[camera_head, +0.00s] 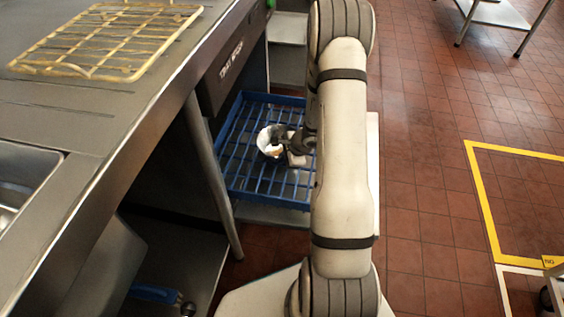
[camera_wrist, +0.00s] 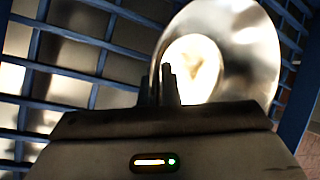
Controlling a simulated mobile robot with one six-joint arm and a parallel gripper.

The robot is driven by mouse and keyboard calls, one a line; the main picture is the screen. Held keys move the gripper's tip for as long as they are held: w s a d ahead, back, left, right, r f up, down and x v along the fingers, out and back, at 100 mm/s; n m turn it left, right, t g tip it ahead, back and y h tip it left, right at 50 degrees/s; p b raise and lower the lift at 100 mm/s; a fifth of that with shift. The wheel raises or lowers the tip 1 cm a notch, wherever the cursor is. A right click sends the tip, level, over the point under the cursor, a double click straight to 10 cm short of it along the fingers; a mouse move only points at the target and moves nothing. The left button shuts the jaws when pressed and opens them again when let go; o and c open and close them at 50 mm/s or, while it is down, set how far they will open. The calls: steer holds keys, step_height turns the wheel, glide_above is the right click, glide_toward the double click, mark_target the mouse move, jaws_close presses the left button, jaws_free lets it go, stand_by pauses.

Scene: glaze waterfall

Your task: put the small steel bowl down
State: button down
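The small steel bowl (camera_head: 266,141) shows in the head view over the blue grid rack (camera_head: 232,125), left of my forearm. In the wrist view the shiny bowl (camera_wrist: 245,50) fills the upper right, tilted with its round opening towards the camera. My gripper (camera_wrist: 162,78) is shut on the bowl's rim at its left side, one dark finger on each side of the wall. In the head view my gripper (camera_head: 292,143) is partly hidden by my own arm. I cannot tell whether the bowl touches the rack.
A steel counter (camera_head: 60,110) with a yellowish wire rack (camera_head: 108,40) on it stands at the left, its edge and leg (camera_head: 215,180) close to the blue rack. A sink (camera_head: 20,180) is at far left. Open tiled floor (camera_head: 430,130) lies to the right.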

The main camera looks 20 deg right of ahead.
steer(key=shift+f, duration=0.4)
steer(key=shift+r, duration=0.1)
steer(key=c, duration=2.1)
jaws_free()
steer(key=o, duration=0.4)
